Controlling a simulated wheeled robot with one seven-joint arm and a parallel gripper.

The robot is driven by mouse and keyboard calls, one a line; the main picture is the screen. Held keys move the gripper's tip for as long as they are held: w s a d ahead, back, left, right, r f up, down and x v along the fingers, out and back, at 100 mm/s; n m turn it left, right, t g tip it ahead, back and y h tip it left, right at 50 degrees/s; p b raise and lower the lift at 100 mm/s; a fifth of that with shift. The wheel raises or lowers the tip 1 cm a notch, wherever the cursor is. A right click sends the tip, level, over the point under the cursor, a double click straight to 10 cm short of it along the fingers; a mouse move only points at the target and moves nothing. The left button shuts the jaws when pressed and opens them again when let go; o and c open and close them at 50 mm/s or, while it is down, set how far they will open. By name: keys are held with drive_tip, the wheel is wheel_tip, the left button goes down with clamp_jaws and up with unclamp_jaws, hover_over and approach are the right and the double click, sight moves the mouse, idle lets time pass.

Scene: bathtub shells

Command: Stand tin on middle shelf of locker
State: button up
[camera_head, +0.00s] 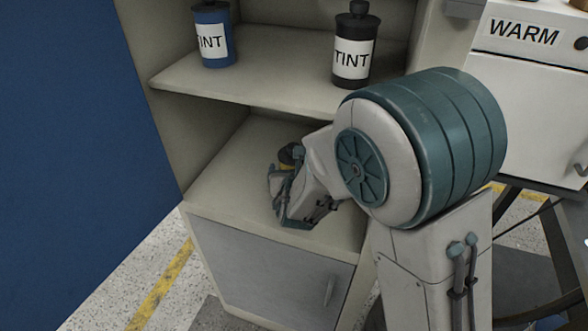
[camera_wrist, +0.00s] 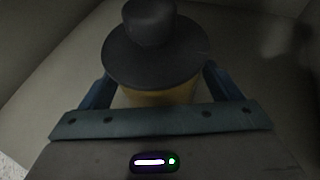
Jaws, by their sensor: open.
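A yellow tin (camera_wrist: 160,97) with a wide dark lid and knob-like cap stands between my gripper's fingers in the wrist view. In the head view only its dark top and a bit of yellow (camera_head: 289,156) show behind my gripper (camera_head: 283,177). My gripper is open, with one blue finger on each side of the tin; finger contact cannot be told. The tin looks upright, on or just above a locker shelf (camera_head: 222,186); its base is hidden. This shelf lies below another shelf (camera_head: 270,74) of the beige locker (camera_head: 168,122).
A blue TINT bottle (camera_head: 212,45) and a black TINT bottle (camera_head: 353,60) stand on the shelf above. A closed grey door (camera_head: 270,270) is below. A white WARM unit (camera_head: 528,95) stands at right, a blue panel (camera_head: 75,110) at left. The lower shelf has bare room at left.

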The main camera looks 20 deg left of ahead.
drive_tip(key=v, duration=1.2)
